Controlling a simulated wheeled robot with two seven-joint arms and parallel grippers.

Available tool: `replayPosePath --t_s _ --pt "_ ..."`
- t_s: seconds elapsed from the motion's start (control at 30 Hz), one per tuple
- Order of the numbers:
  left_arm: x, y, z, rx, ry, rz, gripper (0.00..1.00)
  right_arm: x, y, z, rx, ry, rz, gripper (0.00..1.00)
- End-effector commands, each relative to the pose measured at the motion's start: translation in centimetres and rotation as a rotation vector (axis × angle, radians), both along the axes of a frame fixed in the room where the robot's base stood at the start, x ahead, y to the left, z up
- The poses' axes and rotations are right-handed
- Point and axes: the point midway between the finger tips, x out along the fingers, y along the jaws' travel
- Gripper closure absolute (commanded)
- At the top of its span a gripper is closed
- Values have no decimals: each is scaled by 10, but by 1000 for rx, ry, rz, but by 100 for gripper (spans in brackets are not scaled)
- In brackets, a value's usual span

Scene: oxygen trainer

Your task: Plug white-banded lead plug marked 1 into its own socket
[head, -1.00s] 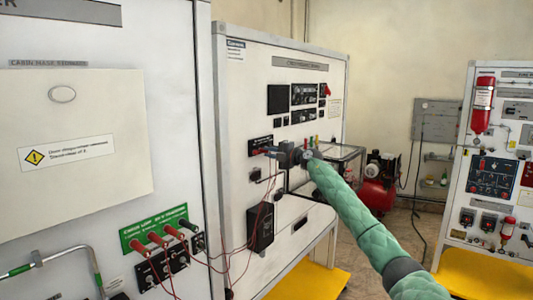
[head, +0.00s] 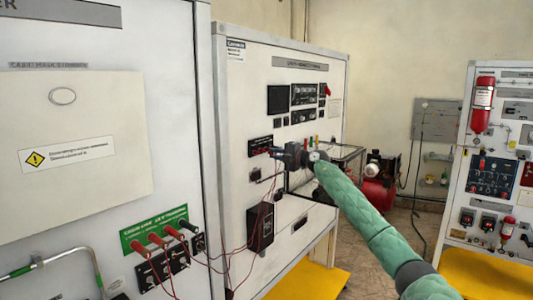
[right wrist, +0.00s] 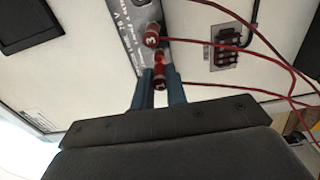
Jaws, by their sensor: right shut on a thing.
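My right gripper (head: 274,153) is at the middle panel, in front of a small dark socket block (head: 260,145) with red parts. In the right wrist view its two blue fingers (right wrist: 160,86) are closed on a red plug marked 1 (right wrist: 159,84). The plug's far end points at a lettered plate (right wrist: 125,18), with red parts directly beyond it; whether it is in a socket I cannot tell. A second red plug marked 3 (right wrist: 152,38) sits at the plate just beyond. The plug's white band is not clear. My left gripper is not in view.
Thin red leads (head: 225,262) hang between the middle panel and the green-labelled board (head: 155,224) with several plugs. A black box (head: 260,227) juts from the panel below my gripper. A second block with red leads (right wrist: 228,50) shows in the right wrist view.

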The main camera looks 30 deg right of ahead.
Motion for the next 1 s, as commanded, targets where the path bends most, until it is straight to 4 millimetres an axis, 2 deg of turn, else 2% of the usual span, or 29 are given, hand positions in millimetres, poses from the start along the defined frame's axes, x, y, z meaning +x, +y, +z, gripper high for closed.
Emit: replayPosePath --t_s 0.63,1.0 --pt "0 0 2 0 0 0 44 -19 -8 0 0 0 -1 100" --pt "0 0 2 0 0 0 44 -21 -9 0 0 0 -1 100"
